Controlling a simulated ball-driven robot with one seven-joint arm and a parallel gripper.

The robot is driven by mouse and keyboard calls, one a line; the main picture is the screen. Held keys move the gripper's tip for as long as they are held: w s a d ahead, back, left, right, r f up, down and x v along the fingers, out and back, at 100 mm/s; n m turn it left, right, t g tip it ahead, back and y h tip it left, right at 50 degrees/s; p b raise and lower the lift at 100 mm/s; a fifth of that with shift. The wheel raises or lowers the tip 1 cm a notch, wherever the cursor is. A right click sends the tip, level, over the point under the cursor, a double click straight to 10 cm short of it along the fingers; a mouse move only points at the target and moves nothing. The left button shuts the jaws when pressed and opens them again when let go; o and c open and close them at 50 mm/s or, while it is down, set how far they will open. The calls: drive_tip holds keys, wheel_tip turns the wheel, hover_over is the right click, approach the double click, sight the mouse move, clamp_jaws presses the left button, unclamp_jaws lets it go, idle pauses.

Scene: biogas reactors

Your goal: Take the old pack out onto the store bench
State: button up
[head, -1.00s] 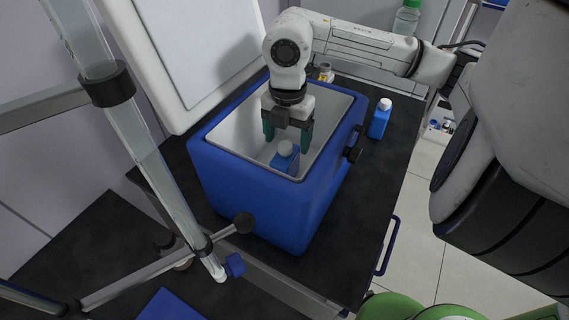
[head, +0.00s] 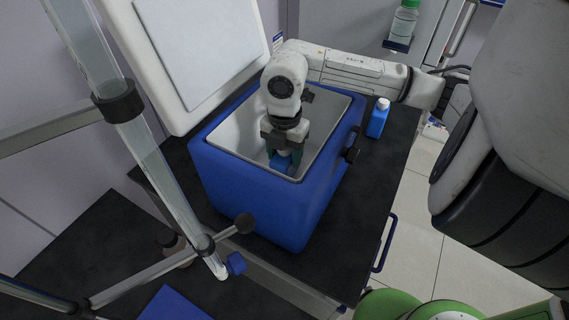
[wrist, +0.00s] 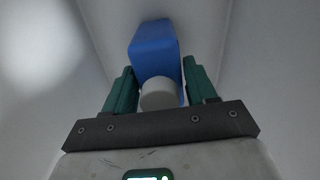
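A blue pack (head: 281,164) with a white cap stands inside the open blue cool box (head: 250,195). In the wrist view the pack (wrist: 154,48) rises between the fingers, its cap (wrist: 159,94) towards the palm. My gripper (head: 284,160) is down inside the box, with one green finger on each side of the pack. In the wrist view the fingers of my gripper (wrist: 160,80) lie very close to its sides; whether they press on it I cannot tell. The pack's lower part is hidden in the head view.
A second blue pack (head: 377,118) with a white cap stands on the dark bench (head: 350,205) right of the box. The raised white lid (head: 195,50) stands behind it. A clear tube on a stand (head: 150,160) crosses the left foreground. A green-capped bottle (head: 403,22) is at the back.

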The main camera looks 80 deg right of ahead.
drive_tip(key=c, duration=0.9)
drive_tip(key=shift+r, duration=0.2)
